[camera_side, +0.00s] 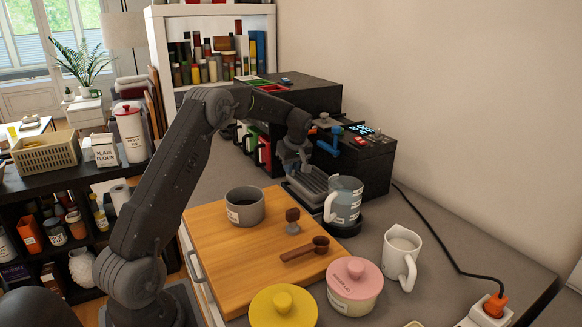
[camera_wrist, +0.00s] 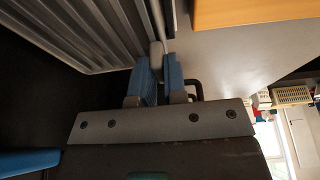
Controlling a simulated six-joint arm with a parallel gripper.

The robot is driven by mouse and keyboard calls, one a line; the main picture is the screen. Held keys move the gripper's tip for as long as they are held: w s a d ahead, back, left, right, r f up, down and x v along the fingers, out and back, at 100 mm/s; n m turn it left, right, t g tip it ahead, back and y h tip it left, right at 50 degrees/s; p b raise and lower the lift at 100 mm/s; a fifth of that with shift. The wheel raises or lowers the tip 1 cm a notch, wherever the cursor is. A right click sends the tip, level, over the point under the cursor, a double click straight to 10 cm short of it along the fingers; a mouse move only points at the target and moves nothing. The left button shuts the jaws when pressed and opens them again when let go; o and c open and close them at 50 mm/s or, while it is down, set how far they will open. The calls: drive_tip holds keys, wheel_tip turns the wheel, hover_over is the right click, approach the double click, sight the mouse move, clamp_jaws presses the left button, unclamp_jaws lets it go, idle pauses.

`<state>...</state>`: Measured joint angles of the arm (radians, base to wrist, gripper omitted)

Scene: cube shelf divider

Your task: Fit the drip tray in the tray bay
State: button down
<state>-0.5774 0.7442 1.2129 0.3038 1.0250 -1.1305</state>
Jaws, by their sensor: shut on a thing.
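The drip tray (camera_side: 309,183) is a grey ribbed tray in front of the black coffee machine (camera_side: 362,165), low under its blue-handled front. My gripper (camera_side: 296,166) is at the tray's left end in the side view. In the wrist view its blue fingers (camera_wrist: 154,78) are shut on the tray's edge, and the ribbed tray (camera_wrist: 85,32) extends to the upper left. The tray bay is hidden in the side view by the arm, the tray and a mug, so I cannot tell how far in the tray sits.
A grey-blue glass mug (camera_side: 345,201) stands on a dark round base, close in front of the tray. A wooden board (camera_side: 256,255) holds a grey cup (camera_side: 245,207), a tamper (camera_side: 292,219) and a scoop (camera_side: 307,248). A white jug (camera_side: 400,257) and lidded pots stand nearer.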

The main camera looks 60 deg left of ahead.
drive_tip(key=shift+f, duration=1.25)
drive_tip(key=c, duration=1.1)
unclamp_jaws()
drive_tip(key=shift+r, duration=2.5)
